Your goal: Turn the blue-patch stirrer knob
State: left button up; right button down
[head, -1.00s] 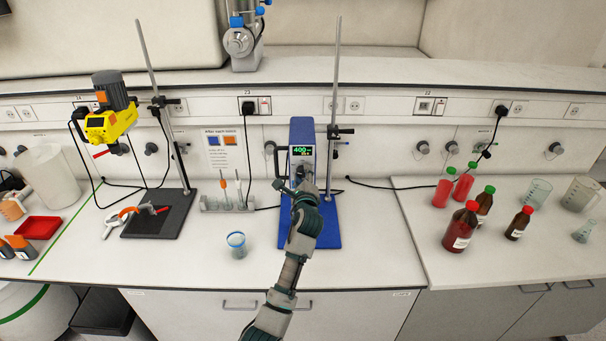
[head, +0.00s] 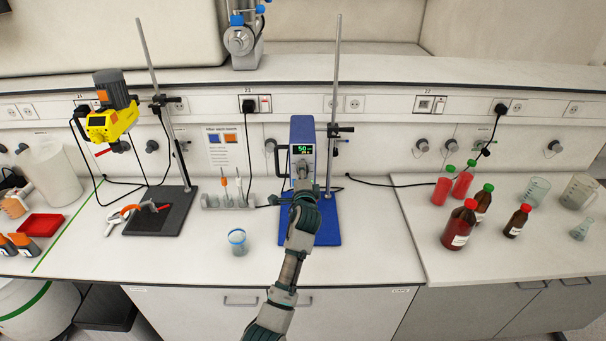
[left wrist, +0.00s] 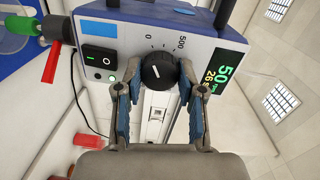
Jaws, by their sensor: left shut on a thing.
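The stirrer (head: 304,140) is a blue unit with a white front, held on a rod above a blue base (head: 328,232). In the left wrist view its black knob (left wrist: 158,71) has a white pointer line and a scale marked 0 and 500. A blue patch (left wrist: 106,29) and a black switch (left wrist: 98,55) are beside the knob. The green display (left wrist: 223,79) reads 50. My left gripper (head: 304,186) is in front of the stirrer; in the left wrist view its fingers (left wrist: 158,82) are shut on the knob. My right gripper is not in view.
A yellow stirrer (head: 108,118) hangs on a stand at the left. A beaker (head: 237,242) stands left of the blue base, with a rack (head: 228,201) behind it. Several bottles stand on the right bench.

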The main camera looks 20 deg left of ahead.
pick_arm(q)
jog(key=shift+f+n, duration=0.3)
dwell(0.4)
jog(key=o, duration=1.1)
jog(key=shift+w+d, duration=0.1)
jog(key=shift+o, duration=0.2)
jog(key=shift+r, duration=0.15)
jog(key=v, duration=1.2)
